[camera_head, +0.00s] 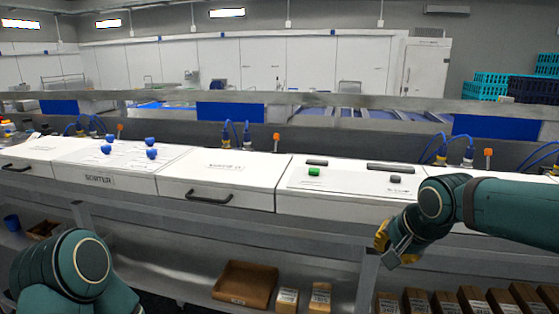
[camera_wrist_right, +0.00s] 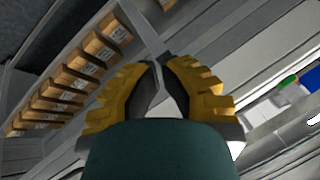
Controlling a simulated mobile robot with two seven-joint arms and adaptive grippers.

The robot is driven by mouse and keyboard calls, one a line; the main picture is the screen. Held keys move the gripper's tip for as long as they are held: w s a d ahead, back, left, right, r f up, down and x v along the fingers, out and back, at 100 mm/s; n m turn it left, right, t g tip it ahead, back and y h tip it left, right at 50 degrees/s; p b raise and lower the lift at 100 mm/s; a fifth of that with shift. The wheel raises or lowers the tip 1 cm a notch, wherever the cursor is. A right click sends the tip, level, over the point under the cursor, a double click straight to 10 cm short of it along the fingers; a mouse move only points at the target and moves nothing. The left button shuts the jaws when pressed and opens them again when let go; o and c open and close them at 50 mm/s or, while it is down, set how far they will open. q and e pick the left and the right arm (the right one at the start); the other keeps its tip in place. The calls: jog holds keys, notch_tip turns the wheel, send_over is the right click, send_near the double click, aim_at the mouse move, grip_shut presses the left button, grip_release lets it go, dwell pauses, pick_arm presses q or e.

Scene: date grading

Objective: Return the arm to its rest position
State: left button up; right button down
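My right gripper (camera_head: 396,250) hangs in front of the counter's front edge at the right, below the white panel with the green button. In the right wrist view its yellow and grey fingers (camera_wrist_right: 158,64) lean together and their tips meet or nearly meet. I see nothing held between them. My right arm (camera_head: 510,212) comes in from the right edge. My left arm (camera_head: 75,270) shows at the bottom left; its gripper is out of view.
White machine covers (camera_head: 225,170) line the counter, with blue knobs (camera_head: 151,154) and a green button (camera_head: 314,172). A lower shelf holds an open brown box (camera_head: 245,284) and several cartons (camera_head: 473,299). Blue and teal crates (camera_head: 490,78) stand at the back right.

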jog(key=s+a+f+n+g+y+b, duration=0.15)
jog(key=a+f, duration=0.35)
jog(key=f, duration=0.9)
jog(key=s+a+f+n+g+y, duration=0.1)
jog(key=s+a+f+n, duration=0.2)
jog(key=f, duration=1.1)
pick_arm(q)
jog(key=f, duration=0.1)
jog(key=s+f+b, duration=0.1)
jog(key=shift+s+f, duration=0.1)
jog(key=shift+f, duration=0.3)
pick_arm(e)
jog(key=s+a+f+n+g, duration=0.1)
jog(key=s+a+f, duration=0.3)
jog(key=s+f, duration=0.8)
notch_tip(320, 180, down, 3)
jog(key=shift+s+f, duration=0.1)
jog(key=shift+s, duration=0.15)
jog(key=shift+w+a+g, duration=0.1)
jog(key=shift+g, duration=0.15)
